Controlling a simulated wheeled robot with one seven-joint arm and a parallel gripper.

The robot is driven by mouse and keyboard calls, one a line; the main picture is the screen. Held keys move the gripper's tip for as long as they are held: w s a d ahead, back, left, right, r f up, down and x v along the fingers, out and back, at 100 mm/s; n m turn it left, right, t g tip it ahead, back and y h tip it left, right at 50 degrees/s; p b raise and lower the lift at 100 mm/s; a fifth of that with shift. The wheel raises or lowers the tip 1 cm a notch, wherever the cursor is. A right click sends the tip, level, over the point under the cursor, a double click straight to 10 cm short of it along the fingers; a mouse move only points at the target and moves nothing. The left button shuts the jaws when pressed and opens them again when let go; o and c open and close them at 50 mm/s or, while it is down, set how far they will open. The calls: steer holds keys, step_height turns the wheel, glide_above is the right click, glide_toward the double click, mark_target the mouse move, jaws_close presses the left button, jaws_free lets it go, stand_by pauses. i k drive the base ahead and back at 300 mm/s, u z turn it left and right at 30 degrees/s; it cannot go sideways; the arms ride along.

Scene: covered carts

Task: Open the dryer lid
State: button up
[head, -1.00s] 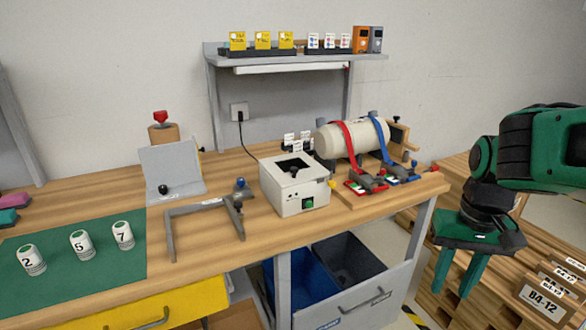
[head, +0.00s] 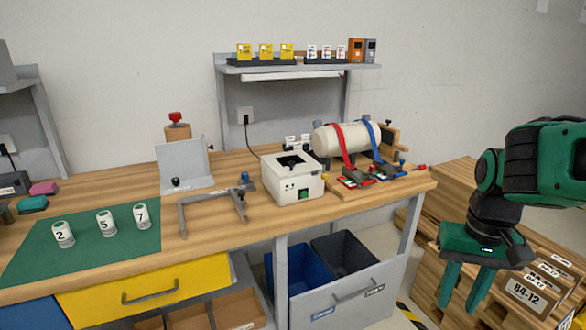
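No thing in view is plainly marked as a dryer or its lid. A cream box-shaped machine (head: 292,185) with a dark square opening in its top and a green button on its front stands on the wooden bench; whether it is the dryer I cannot tell. A grey unit with a slanted panel (head: 184,163) and a black knob at its lower edge stands to its left. My gripper (head: 458,300) hangs at the right, pointing down, beyond the bench's right end. Its two green fingers are apart with nothing between them, well away from both units.
A cream cylinder (head: 340,139) under red and blue straps stands at the bench's right end. A grey metal frame (head: 212,198) lies near the front edge. Numbered white cups (head: 106,223) stand on a green mat (head: 40,262). Bins hang below. Wooden pallets (head: 445,200) stand at right.

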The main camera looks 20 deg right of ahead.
mark_target(298, 162)
steer(key=u, duration=0.6)
steer(key=i, duration=1.15)
steer(key=z, duration=0.35)
